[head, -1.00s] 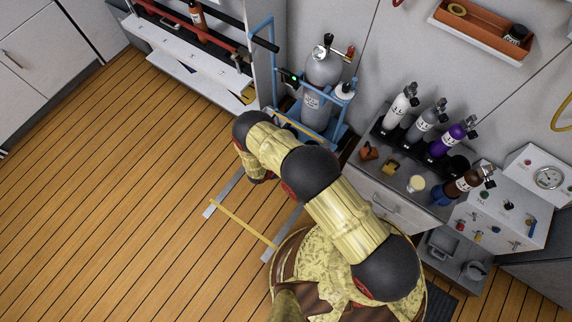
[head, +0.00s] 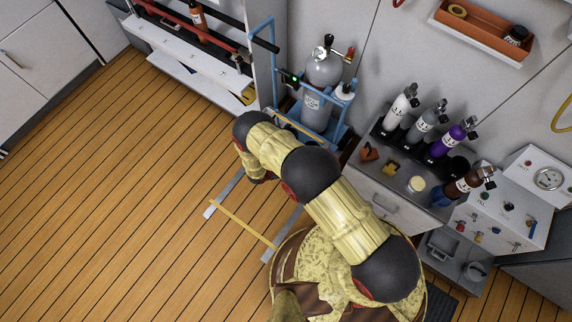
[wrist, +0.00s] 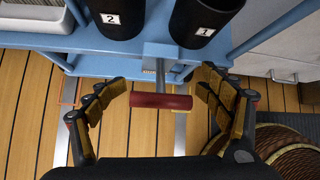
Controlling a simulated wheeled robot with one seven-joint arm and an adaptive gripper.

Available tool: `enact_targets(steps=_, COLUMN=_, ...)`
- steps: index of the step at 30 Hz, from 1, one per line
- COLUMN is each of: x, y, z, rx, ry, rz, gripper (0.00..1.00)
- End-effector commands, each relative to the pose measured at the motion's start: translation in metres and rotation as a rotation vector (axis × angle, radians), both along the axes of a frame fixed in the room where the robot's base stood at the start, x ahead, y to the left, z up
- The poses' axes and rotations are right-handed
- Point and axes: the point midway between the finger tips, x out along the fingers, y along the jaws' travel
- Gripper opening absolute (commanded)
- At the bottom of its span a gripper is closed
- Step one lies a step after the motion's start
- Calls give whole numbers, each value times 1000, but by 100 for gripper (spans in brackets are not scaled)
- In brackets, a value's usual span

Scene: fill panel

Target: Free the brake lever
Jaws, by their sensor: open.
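The brake lever appears in the wrist view as a short red bar (wrist: 160,101) on a grey stem, which comes out from the blue trolley (wrist: 235,22). A small label sits near the stem, too small to read. My gripper (wrist: 163,84) is open, with tan padded fingers to the left and right of the red bar and gaps on both sides. The blue trolley (head: 277,72) also shows in the head view, carrying a grey cylinder (head: 323,68). There the lever is hidden and my arm covers the area in front of the trolley.
Two black holders marked 2 (wrist: 115,18) and 1 (wrist: 203,22) stand above the lever. Several bottles, including a purple one (head: 451,139), stand in a rack at right. Grey rails (head: 222,195) and a yellow bar (head: 243,222) lie on the open wooden floor.

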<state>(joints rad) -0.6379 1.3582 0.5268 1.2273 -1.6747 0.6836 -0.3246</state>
Motion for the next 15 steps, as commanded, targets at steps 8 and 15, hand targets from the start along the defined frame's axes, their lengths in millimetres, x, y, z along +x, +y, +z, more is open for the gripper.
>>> enact_targets(steps=8, x=-7, y=8, z=13, rx=1, ry=0, rz=2, gripper=79)
enact_targets(steps=15, x=-27, y=29, z=49, rx=1, ry=-1, rz=3, gripper=79)
